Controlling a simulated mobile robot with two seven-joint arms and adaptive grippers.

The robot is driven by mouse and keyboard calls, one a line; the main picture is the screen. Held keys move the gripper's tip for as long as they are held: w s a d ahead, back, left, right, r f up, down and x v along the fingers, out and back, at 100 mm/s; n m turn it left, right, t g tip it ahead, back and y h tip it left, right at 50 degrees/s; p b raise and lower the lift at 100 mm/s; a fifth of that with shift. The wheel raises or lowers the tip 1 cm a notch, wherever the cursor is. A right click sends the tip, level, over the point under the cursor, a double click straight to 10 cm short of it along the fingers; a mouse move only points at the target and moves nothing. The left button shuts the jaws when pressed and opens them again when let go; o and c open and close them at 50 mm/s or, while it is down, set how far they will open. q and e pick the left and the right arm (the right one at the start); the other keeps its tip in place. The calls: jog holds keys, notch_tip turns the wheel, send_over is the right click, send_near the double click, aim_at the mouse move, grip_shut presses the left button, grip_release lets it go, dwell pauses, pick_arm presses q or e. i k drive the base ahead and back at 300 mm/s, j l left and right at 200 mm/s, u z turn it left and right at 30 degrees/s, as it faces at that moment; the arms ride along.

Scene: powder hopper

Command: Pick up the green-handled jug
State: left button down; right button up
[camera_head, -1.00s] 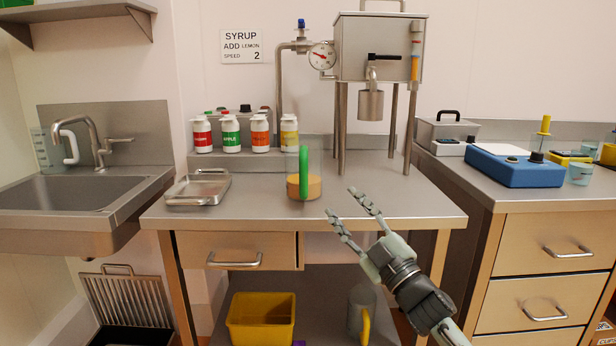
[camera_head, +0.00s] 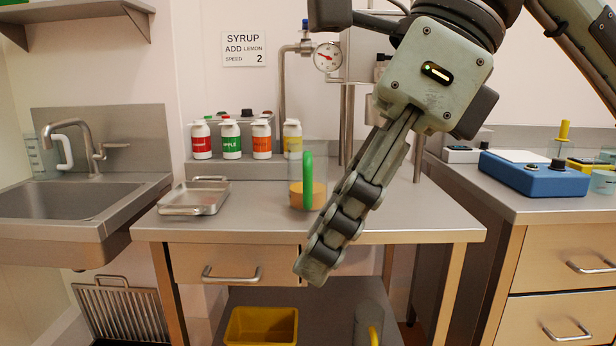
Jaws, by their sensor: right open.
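The green-handled jug (camera_head: 296,195) stands upright on the steel table, with amber contents in its lower part. Its green handle (camera_head: 308,181) faces the front. My right gripper (camera_head: 318,268) hangs large in the foreground, pointing down and to the left, with its fingers seen edge-on. It is open and holds nothing. Its fingertips show in front of the table's front edge, just right of and below the jug in the picture, apart from it. My left gripper is not in view.
A steel tray (camera_head: 194,198) lies left of the jug. Several syrup bottles (camera_head: 230,140) stand on a ledge behind. My right arm hides most of the hopper. A blue scale (camera_head: 533,176) is on the right counter; a yellow bin (camera_head: 262,327) is below.

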aim_at(307, 156)
jog(key=i, duration=1.3)
